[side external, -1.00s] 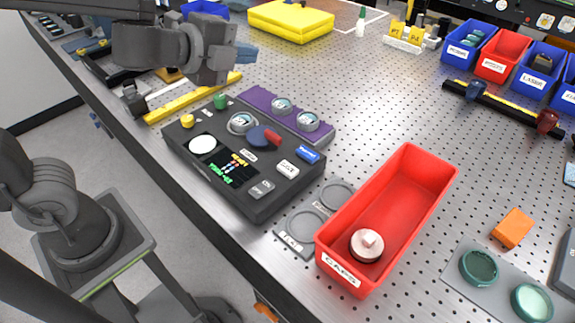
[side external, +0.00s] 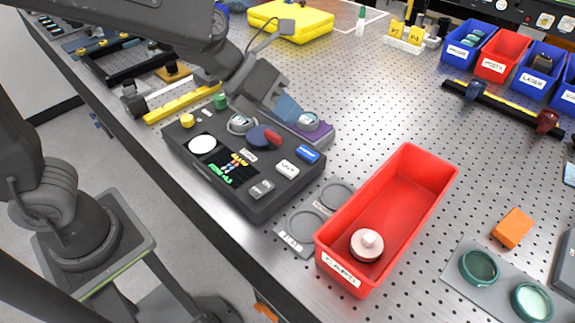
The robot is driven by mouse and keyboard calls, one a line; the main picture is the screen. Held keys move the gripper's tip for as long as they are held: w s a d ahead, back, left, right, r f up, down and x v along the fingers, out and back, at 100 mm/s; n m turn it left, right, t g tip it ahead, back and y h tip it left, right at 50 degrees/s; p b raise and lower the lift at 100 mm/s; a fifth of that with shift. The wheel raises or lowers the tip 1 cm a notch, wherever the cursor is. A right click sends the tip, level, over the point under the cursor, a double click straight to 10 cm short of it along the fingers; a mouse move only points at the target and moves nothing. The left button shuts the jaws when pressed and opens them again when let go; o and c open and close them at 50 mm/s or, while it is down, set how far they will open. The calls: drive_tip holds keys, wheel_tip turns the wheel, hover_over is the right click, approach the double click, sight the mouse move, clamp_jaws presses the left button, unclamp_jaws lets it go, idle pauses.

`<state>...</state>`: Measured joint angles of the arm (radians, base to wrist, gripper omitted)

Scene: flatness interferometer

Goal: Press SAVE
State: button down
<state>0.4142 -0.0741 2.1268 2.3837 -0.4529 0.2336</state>
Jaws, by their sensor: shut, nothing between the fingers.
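A dark control box (side external: 222,190) stands near the table's front edge. On its top are a white key (side external: 287,169), a grey key (side external: 262,188) and a blue key (side external: 307,154). The lettering on the keys is too small to read surely, so I cannot tell which one is SAVE. My gripper (side external: 289,110) is shut and empty. In the picture it is above the box's back edge, overlapping the purple strip, up and left of the blue key. It appears clear of all the keys. It hides part of the purple strip and the dials there.
The box also carries a red-and-blue knob (side external: 268,138), a green knob (side external: 220,101), a yellow knob (side external: 187,120) and a small lit display (side external: 232,168). A purple strip (side external: 326,134) lies behind it. A red bin (side external: 400,190) stands to the right.

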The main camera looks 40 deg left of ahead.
sight(286, 166)
drive_tip(key=shift+f, duration=4.4)
drive_tip(key=shift+f, duration=0.4)
drive_tip(key=shift+f, duration=0.5)
drive_tip(key=shift+r, duration=0.95)
